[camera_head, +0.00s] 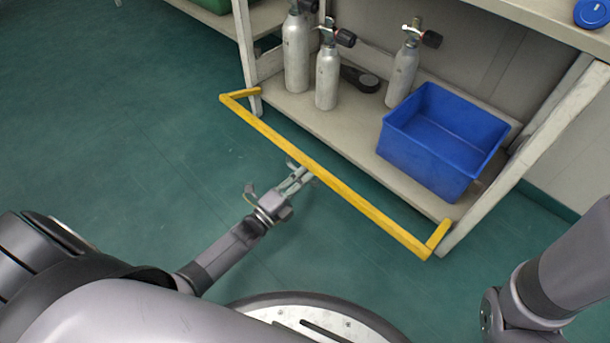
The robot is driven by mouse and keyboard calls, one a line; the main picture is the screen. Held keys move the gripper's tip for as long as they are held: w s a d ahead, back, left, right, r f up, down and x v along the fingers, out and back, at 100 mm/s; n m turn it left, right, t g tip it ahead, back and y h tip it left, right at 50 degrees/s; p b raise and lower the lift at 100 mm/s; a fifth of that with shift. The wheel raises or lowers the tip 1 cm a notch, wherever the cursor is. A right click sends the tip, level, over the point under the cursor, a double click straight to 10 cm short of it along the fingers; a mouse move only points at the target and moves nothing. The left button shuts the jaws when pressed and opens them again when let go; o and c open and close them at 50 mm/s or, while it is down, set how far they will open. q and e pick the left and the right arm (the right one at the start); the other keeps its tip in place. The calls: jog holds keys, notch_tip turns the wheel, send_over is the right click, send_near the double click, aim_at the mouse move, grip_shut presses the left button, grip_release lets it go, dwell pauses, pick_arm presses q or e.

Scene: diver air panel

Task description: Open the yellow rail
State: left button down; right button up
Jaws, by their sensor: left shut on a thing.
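The yellow rail (357,200) is a long bar with a short arm at each end. It runs across the front of the low shelf and stands out from it over the green floor. My left gripper (303,172) is at the middle of the long bar, with its fingers shut on it. The fingertips are partly hidden at the bar. My right arm shows at the lower right edge, but its gripper is out of view.
Several grey cylinders (328,80) with black-knobbed valves stand on the low shelf (290,105), beside a dark round-ended object (361,79). A blue bin (440,140) sits at the shelf's right. Shelf posts stand near both rail ends. The floor at left is clear.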

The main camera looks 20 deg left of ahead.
pick_arm(q)
jog(key=c, duration=1.7)
grip_release()
jog(key=shift+r, duration=0.1)
jog(key=v, duration=1.2)
